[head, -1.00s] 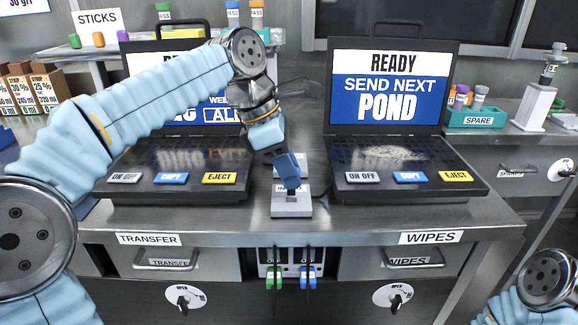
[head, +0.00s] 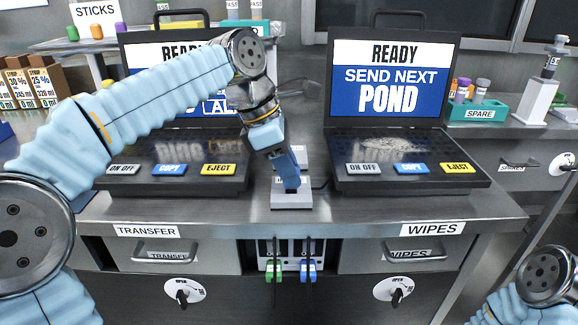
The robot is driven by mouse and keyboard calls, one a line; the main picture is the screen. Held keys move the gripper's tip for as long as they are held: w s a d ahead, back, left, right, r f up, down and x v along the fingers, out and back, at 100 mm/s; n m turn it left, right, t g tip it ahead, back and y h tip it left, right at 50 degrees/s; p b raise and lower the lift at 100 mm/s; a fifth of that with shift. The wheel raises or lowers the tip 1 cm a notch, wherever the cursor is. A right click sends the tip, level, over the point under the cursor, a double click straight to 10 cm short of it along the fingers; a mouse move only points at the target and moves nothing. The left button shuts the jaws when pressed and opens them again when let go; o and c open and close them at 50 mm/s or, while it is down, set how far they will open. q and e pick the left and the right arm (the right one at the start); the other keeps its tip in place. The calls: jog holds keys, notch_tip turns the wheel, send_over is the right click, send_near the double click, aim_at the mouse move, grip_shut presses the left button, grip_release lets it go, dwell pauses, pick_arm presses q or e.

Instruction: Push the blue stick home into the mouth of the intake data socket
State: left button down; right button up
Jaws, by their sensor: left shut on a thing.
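My left gripper (head: 283,158) comes down over the middle of the bench and is shut on the blue stick (head: 289,172). The stick points down, slightly tilted, with its lower end at the top of the front grey socket block (head: 292,201). The stick and gripper hide the mouth and most of the label, so I cannot tell how deep the end sits or read which socket this is. A second grey block (head: 297,157) shows partly behind the stick. My right gripper is out of view; only part of that arm shows at lower right.
Two dark laptop-like consoles flank the sockets, the left (head: 170,160) partly behind my arm, the right (head: 405,160) reading "SEND NEXT POND". Green (head: 273,270) and blue (head: 308,270) plugs with cables hang below the bench edge. The bench front (head: 380,208) is clear.

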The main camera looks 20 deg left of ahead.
pick_arm(q)
jog(key=shift+f, duration=0.5)
jog(key=c, duration=0.9)
grip_release()
jog(key=shift+o, duration=0.2)
jog(key=shift+r, duration=0.1)
jog(key=p+v, duration=0.3)
jog(key=v, duration=1)
jog(key=shift+r, duration=0.3)
jog(key=shift+s+a, duration=0.1)
